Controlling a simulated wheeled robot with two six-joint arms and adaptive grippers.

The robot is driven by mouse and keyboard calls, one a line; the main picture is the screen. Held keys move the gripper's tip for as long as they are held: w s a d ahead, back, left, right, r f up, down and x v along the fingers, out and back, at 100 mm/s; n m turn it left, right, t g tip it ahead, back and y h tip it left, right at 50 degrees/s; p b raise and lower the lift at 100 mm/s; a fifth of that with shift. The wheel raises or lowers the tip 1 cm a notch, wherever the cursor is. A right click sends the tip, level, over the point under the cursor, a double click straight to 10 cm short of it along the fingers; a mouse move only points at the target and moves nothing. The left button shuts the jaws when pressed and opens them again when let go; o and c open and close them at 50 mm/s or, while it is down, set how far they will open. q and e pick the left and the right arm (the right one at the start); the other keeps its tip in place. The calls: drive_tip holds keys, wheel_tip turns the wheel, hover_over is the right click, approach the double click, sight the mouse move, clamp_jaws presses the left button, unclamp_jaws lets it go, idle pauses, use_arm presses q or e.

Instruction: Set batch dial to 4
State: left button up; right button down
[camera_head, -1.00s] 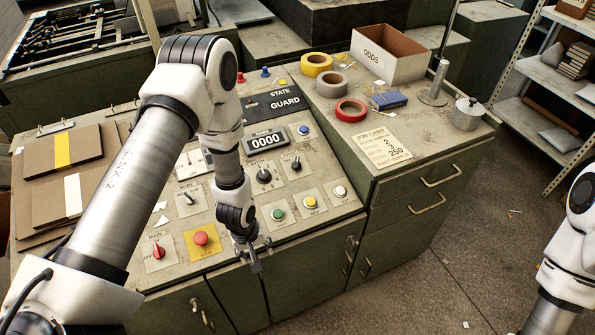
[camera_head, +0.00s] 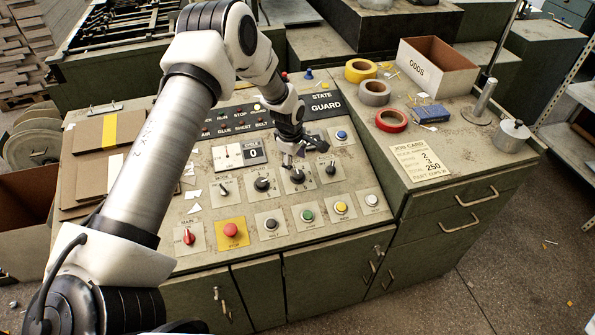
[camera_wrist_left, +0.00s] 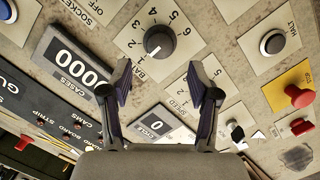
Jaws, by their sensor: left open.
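The batch dial (camera_wrist_left: 160,42) is a round black knob on a pale plate numbered 1 to 6 in the left wrist view. Its light mark points to the lower left, on the side of the 1; I cannot tell the exact setting. In the head view the batch dial (camera_head: 297,176) sits in the row of dials on the sloped panel. My left gripper (camera_head: 288,160) is just above and behind it. In the left wrist view my left gripper (camera_wrist_left: 159,78) is open and empty, its fingertips apart from the knob, which shows beyond the gap. My right gripper is out of view.
The speed dial (camera_head: 262,184) is just left of the batch dial. The red stop button (camera_head: 231,230) and coloured buttons lie nearer the front edge. The CASES counter (camera_wrist_left: 80,65) and CYCLE display (camera_wrist_left: 157,125) are close by. Tape rolls and an ODDS box (camera_head: 437,67) stand right.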

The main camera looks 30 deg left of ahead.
sight(298, 173)
use_arm(q)
drive_tip(key=f, duration=0.4)
drive_tip(key=w+f, duration=0.1)
drive_tip(key=f, duration=0.1)
drive_tip(key=c, duration=1.2)
drive_tip(key=shift+o, duration=0.2)
